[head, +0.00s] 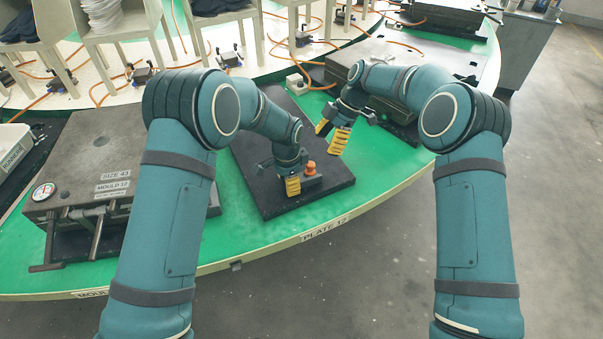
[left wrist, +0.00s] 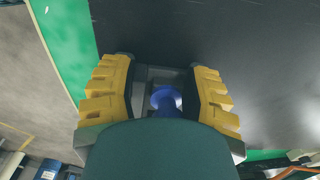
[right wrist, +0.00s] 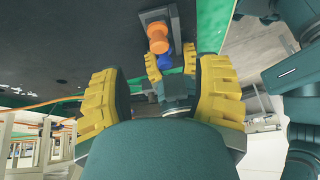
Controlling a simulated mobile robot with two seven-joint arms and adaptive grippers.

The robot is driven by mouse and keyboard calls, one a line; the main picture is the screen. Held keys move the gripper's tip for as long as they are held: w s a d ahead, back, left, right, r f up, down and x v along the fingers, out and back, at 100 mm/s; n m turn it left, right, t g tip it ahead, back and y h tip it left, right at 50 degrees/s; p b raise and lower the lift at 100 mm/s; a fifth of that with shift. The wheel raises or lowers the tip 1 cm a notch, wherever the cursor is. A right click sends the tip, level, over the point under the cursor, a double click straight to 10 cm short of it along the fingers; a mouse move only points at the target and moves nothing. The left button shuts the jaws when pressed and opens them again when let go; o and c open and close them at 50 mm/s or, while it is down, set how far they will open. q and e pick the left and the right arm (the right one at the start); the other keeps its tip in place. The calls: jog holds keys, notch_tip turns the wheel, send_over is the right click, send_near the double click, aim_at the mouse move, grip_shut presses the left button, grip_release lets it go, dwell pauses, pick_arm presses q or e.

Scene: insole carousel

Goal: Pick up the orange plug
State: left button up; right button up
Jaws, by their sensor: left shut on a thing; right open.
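The orange plug (head: 310,168) sits on a small grey block (head: 312,181) on the black plate. In the right wrist view the orange plug (right wrist: 157,38) shows at the top, with a blue part (right wrist: 165,60) beside it. My left gripper (head: 290,182) is low over the plate, just left of the orange plug. In the left wrist view its yellow fingers are shut on the blue part (left wrist: 166,100); my wrist hides some of it. My right gripper (head: 332,134) is open and empty, raised above and right of the plug.
The black plate (head: 265,187) lies on the green table (head: 235,230). A grey mould (head: 110,150) with a gauge stands at the left; another mould (head: 338,66) is behind my right gripper. Orange hoses (head: 268,82) and chairs are at the back. The plate's front is clear.

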aim_at(311, 164)
jog(key=a+n, duration=0.1)
jog(key=n, duration=0.9)
jog(key=s+a+f+n+t, duration=0.1)
jog(key=n, duration=1)
jog(key=s+a+f+n+t, duration=0.1)
jog(key=n, duration=1)
jog(key=shift+f, duration=0.2)
jog(key=shift+d+x, duration=0.15)
jog(key=shift+x, duration=1.2)
jog(key=shift+d+x, duration=0.2)
jog(key=shift+x, duration=1.15)
jog(key=shift+w+f, duration=0.1)
grip_shut()
